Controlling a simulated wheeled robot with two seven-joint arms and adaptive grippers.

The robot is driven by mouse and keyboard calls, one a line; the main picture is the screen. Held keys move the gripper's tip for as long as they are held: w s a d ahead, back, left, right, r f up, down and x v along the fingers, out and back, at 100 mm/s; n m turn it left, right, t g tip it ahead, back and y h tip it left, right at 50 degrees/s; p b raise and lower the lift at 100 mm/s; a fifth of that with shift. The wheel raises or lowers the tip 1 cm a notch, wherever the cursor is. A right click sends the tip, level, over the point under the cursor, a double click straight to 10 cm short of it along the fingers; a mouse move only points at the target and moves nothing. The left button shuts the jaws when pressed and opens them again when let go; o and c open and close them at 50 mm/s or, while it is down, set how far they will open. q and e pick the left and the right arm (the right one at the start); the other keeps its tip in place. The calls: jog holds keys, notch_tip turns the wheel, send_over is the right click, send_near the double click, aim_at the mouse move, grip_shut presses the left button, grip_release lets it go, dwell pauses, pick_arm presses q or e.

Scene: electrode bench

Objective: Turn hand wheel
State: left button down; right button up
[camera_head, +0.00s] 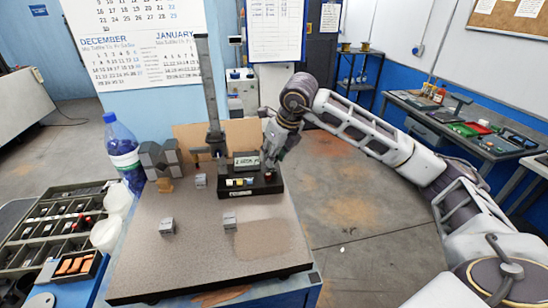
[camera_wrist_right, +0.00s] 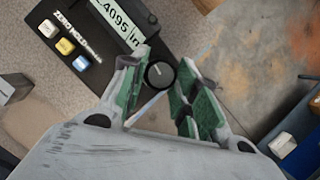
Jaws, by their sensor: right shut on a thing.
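The hand wheel (camera_wrist_right: 159,75) is a small black round knob at the side of a black gauge base in the right wrist view. My right gripper (camera_wrist_right: 160,88) has its green-padded fingers on either side of the wheel and is shut on it. In the head view my right gripper (camera_head: 271,158) is at the right end of the gauge base (camera_head: 252,188) and hides the wheel. The base carries a display reading (camera_wrist_right: 110,20), with white, yellow and blue buttons beside it. My left gripper is not in view.
The gauge's tall column (camera_head: 208,90) rises behind the base. Small grey blocks, one of them a front block (camera_head: 167,227), stand on the granite plate (camera_head: 150,275). A blue-capped bottle (camera_head: 122,150) and parts trays are at left. The plate's front is clear.

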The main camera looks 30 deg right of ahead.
jog(key=shift+m, duration=0.6)
jog(key=shift+a+m+h+b, duration=0.1)
jog(key=shift+m+h+b, duration=0.45)
jog(key=shift+m, duration=0.15)
jog(key=m+h+b, duration=0.1)
jog(key=m, duration=0.1)
jog(key=shift+a+r+m, duration=0.1)
jog(key=shift+m, duration=0.3)
jog(key=shift+m+h, duration=0.25)
jog(key=shift+m, duration=0.45)
jog(key=shift+a+r+m+h, duration=0.1)
jog(key=shift+m+h, duration=0.3)
jog(key=shift+m, duration=0.7)
jog(key=shift+w+m+g+h+p, duration=0.1)
jog(key=shift+m+g+h+p, duration=0.2)
jog(key=shift+m+p, duration=0.45)
jog(key=shift+m, duration=0.45)
jog(key=shift+p, duration=0.3)
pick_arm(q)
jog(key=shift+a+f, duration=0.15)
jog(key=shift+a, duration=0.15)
pick_arm(e)
jog(key=o, duration=1)
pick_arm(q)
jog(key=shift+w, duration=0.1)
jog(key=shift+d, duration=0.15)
pick_arm(e)
jog(key=shift+a, duration=0.1)
